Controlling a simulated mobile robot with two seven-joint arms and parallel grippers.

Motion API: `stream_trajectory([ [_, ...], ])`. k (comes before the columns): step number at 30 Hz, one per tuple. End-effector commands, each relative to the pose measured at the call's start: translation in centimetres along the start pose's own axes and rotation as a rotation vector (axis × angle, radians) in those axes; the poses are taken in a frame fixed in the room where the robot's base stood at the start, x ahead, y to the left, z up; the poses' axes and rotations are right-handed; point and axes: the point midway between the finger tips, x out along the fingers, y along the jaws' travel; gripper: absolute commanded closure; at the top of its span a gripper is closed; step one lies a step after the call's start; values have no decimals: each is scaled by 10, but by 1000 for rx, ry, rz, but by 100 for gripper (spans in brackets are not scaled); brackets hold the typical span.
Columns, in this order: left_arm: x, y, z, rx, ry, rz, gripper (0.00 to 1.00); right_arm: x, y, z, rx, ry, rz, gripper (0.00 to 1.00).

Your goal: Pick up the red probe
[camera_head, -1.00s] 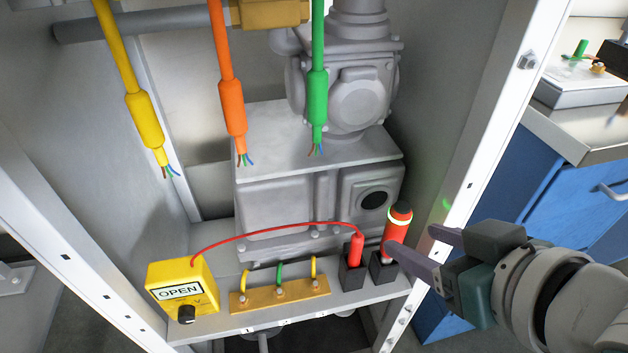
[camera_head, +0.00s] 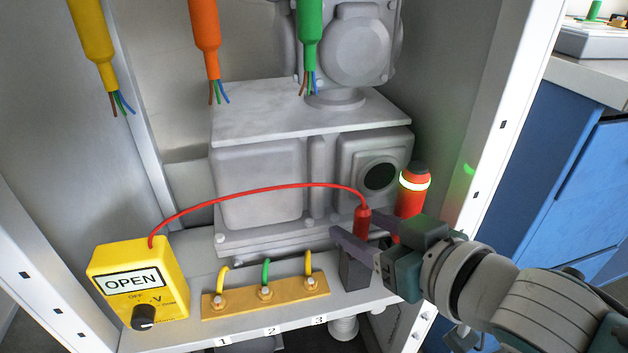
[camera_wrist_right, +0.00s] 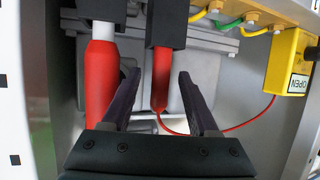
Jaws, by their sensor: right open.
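The red probe (camera_head: 362,222) stands upright in a black holder (camera_head: 355,272) on the shelf, its red cable arching left to the yellow OPEN box (camera_head: 139,284). My right gripper (camera_head: 353,224) is open, with its fingers on either side of the probe in the head view. In the right wrist view the probe (camera_wrist_right: 161,80) lies between the two spread fingers, with a gap on each side. It is not gripped. My left gripper is not in view.
A thicker red cylinder with a black cap (camera_head: 413,200) stands close right of the probe, partly behind my gripper. A brass terminal bar (camera_head: 243,300) with yellow and green wires lies to the left. Yellow, orange and green cables (camera_head: 310,35) hang above.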

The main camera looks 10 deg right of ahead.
Motion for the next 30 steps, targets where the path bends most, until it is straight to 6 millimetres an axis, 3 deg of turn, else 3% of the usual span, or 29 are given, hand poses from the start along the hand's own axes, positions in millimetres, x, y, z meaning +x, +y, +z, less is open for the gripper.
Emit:
stream_trajectory([
  [1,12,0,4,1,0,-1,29,12,0,6,-2,2,0,40],
  [6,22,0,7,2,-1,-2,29,34,-1,5,-2,1,0,40],
  [15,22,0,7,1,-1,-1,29,39,-1,2,-1,0,0,40],
  [30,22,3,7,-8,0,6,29,38,0,3,-1,0,1,95],
])
